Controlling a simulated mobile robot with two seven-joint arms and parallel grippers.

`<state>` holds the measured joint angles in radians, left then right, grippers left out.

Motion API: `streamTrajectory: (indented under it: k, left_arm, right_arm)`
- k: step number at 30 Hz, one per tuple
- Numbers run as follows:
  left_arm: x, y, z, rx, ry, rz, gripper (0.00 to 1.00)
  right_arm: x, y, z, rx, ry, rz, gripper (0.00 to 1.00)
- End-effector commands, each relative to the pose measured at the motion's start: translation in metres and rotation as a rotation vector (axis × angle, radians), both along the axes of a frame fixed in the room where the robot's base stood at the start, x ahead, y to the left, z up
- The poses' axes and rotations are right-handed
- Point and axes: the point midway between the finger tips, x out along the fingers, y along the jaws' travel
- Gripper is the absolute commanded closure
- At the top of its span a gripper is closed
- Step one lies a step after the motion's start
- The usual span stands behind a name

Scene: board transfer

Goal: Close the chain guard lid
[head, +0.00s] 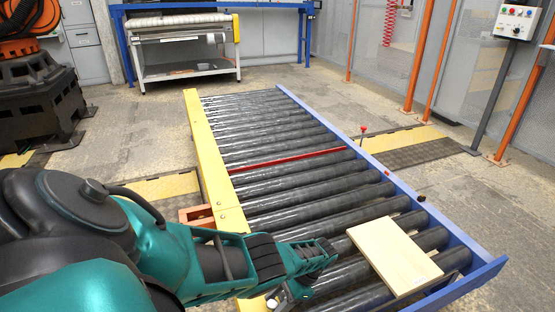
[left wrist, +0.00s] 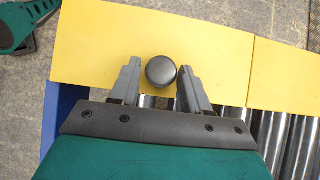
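The yellow guard (head: 207,155) runs along the left side of the roller conveyor, with a seam near its front part. In the left wrist view a yellow panel (left wrist: 100,50) carries a round dark knob (left wrist: 161,71). My left gripper (left wrist: 156,68) has its two fingers on either side of the knob, apart and not visibly clamped; the knob is nearer the right finger. In the head view my arm hides much of the guard's front end. How far the lid stands open is hard to tell. My right gripper is not in view.
A pale wooden board (head: 394,254) lies on the dark rollers (head: 285,143) at the front right. A blue rail (head: 400,185) edges the conveyor's right side. A red bar (head: 287,161) crosses the rollers. An orange block (head: 196,213) sits beside the guard.

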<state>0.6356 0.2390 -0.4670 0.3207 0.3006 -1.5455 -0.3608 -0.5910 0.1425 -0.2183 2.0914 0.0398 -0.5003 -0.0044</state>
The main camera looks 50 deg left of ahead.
Motion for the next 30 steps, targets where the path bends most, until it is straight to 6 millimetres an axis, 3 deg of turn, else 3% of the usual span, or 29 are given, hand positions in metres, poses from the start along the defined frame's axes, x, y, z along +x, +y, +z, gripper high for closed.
streamTrajectory:
  k: [4,14,30]
  left_arm:
    - [0.001,0.000,0.001,0.000,-0.001,0.000,0.40]
    - [0.006,-0.002,0.008,-0.001,-0.004,0.000,0.40]
    - [0.067,-0.024,0.089,-0.001,-0.004,0.000,0.40]
  right_arm:
    - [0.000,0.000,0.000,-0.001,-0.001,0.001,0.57]
    - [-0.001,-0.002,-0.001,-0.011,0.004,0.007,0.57]
    - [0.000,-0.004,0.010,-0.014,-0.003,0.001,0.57]
